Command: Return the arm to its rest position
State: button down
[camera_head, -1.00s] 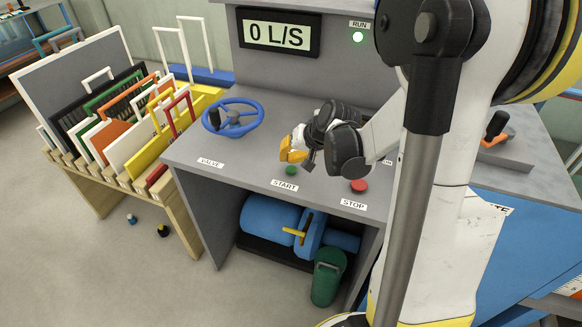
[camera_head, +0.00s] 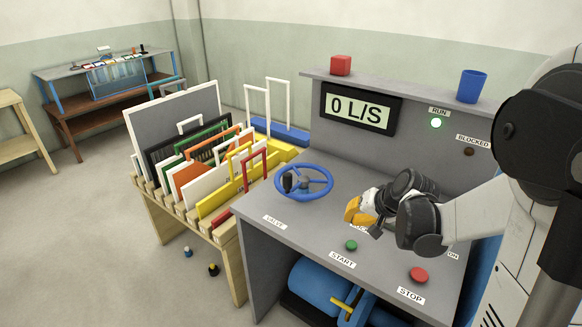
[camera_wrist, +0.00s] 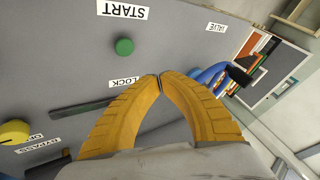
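My gripper (camera_head: 358,210) has yellow fingers and hangs over the control console (camera_head: 300,232), above and behind the green START button (camera_head: 351,245). In the wrist view its two curved fingers (camera_wrist: 160,76) meet at the tips with nothing between them. My arm reaches in from the right with its dark wrist joint low over the panel. The green button (camera_wrist: 124,46) and a dark lever or slot by a partly hidden label ending in "LOCK" lie beyond the fingers in the wrist view.
The blue valve wheel (camera_head: 304,181) is left of my gripper, the red STOP button (camera_head: 419,275) right and nearer. A rack of framed panels (camera_head: 165,205) stands left. A yellow knob (camera_wrist: 14,131) shows beside the fingers.

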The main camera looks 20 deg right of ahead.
jog(key=s+a+r+n+h, duration=0.1)
jog(key=s+a+r+n, duration=0.2)
jog(key=s+a+r, duration=0.2)
jog(key=s+a+r+n, duration=0.3)
jog(key=s+a+r, duration=0.2)
jog(key=s+a, duration=0.5)
jog(key=s, duration=0.4)
jog(key=shift+h, duration=0.4)
